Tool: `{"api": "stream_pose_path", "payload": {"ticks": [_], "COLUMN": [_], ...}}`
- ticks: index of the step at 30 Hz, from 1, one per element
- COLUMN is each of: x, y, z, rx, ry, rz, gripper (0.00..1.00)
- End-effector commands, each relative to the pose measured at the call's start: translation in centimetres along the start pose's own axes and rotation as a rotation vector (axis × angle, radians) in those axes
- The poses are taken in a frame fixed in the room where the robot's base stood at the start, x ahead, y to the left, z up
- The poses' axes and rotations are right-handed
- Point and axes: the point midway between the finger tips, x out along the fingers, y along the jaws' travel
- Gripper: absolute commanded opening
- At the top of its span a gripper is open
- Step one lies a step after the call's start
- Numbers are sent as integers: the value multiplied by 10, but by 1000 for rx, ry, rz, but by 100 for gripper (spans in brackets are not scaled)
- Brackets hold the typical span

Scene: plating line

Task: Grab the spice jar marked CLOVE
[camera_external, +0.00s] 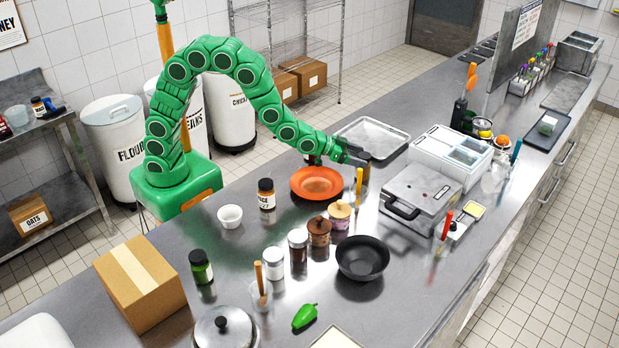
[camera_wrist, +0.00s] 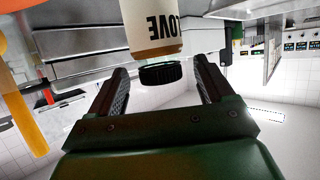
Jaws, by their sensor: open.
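The spice jar (camera_wrist: 152,38) shows upside down in the wrist view, with a tan label reading "LOVE" and a black ribbed cap (camera_wrist: 160,76). The label's first letter is out of sight. My gripper (camera_wrist: 160,68) is open, one finger on each side of the cap, with gaps on both sides. The jar's body lies at or just beyond the fingertips; I cannot tell how deep it sits between them. In the external view my gripper (camera_external: 357,158) is low over the counter, right of the orange plate (camera_external: 302,189). The jar is not clearly distinguishable there.
An orange-handled utensil (camera_external: 359,180) stands close in front of my gripper. A metal tray (camera_external: 400,138) lies behind, and a grey press (camera_external: 420,197) stands to the right. Another spice jar (camera_external: 266,193) stands left of the plate. Several jars and a black bowl (camera_external: 362,260) are nearer.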

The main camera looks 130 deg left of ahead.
Motion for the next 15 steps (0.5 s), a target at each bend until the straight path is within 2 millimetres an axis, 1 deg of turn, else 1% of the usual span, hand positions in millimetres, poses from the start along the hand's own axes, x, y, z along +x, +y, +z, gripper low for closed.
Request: {"api": "stream_pose_path", "payload": {"ticks": [3, 7, 10, 15], "x": [12, 23, 27, 27], "y": [1, 0, 1, 1], "z": [0, 0, 0, 0], "rx": [0, 0, 0, 0], "ry": [0, 0, 0, 0], "rz": [-1, -1, 0, 0], "gripper": [81, 81, 81, 81]}}
